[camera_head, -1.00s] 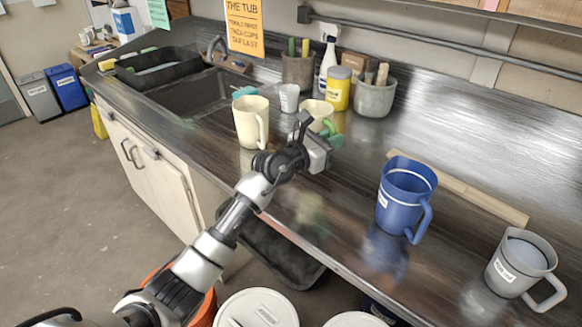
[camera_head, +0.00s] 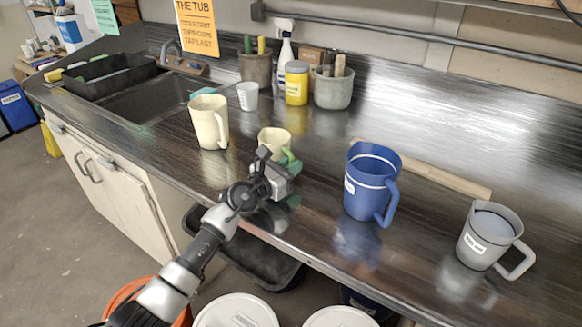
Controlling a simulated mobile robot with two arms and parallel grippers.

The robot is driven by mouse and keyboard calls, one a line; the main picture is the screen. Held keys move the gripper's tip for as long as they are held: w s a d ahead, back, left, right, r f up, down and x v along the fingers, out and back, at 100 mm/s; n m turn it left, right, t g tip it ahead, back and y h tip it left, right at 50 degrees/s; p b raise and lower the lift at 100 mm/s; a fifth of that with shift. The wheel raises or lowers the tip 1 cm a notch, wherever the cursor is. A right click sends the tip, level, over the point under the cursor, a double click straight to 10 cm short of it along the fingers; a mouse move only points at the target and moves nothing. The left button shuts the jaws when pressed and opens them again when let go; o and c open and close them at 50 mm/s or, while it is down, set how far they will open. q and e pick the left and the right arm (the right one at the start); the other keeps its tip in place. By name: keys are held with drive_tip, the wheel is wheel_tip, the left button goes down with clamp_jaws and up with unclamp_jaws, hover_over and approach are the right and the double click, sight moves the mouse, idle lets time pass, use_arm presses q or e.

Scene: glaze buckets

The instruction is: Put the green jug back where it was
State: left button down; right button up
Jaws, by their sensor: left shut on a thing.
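The jug with the green handle (camera_head: 272,138) has a small cream body and a pale yellow-green inside. It is upright over the counter, in the middle of the head view. My left gripper (camera_head: 279,176) is at its near side, shut on it, seemingly at the green handle. The fingertips and the exact grip are partly hidden. I cannot tell whether its base touches the counter. Green reflections show on the steel below. My right gripper is not in view.
A larger cream jug (camera_head: 207,124) stands to the left, a blue jug (camera_head: 372,190) to the right, and a grey jug (camera_head: 487,236) further right. Behind are a white cup (camera_head: 247,96), yellow jar (camera_head: 297,84) and grey crock (camera_head: 332,92). A wooden strip (camera_head: 440,177) lies behind the blue jug.

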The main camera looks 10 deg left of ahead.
use_arm(q)
drive_tip(key=shift+f, duration=0.2)
drive_tip(key=c, duration=1.1)
unclamp_jaws()
drive_tip(key=shift+c, duration=0.2)
drive_tip(key=shift+r, duration=0.1)
drive_tip(key=shift+r, duration=0.25)
drive_tip(key=v, duration=1.2)
drive_tip(key=shift+f, duration=0.1)
